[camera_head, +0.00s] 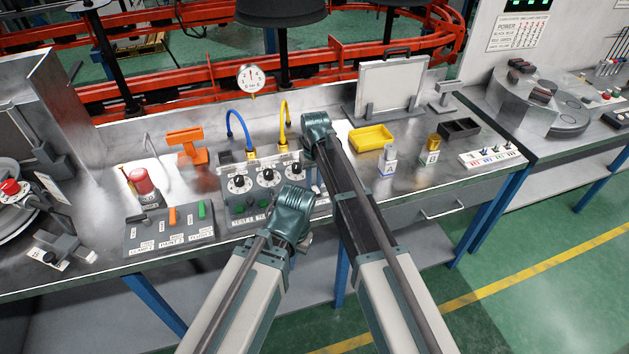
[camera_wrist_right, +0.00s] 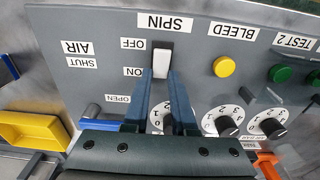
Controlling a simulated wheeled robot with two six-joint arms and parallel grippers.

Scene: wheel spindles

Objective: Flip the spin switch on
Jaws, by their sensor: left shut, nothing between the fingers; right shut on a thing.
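The spin switch is a white lever (camera_wrist_right: 162,59) on the grey panel (camera_wrist_right: 90,45) in the right wrist view, under the SPIN label and beside the OFF and ON labels. The fingers of my right gripper (camera_wrist_right: 162,75) are shut on it from both sides. Which way the lever is thrown I cannot tell. In the head view my right gripper (camera_head: 318,130) is the upper one, at the right end of the dial panel (camera_head: 238,205); it hides the switch there. My left gripper (camera_head: 290,212) is lower, shut and empty, in front of the panel's lower right.
A yellow button (camera_wrist_right: 224,67) and dials (camera_wrist_right: 228,122) sit near the switch. A yellow tray (camera_head: 370,138) and small bottles (camera_head: 388,162) stand right of my right gripper. A labelled switch box (camera_head: 168,230) lies left of the panel.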

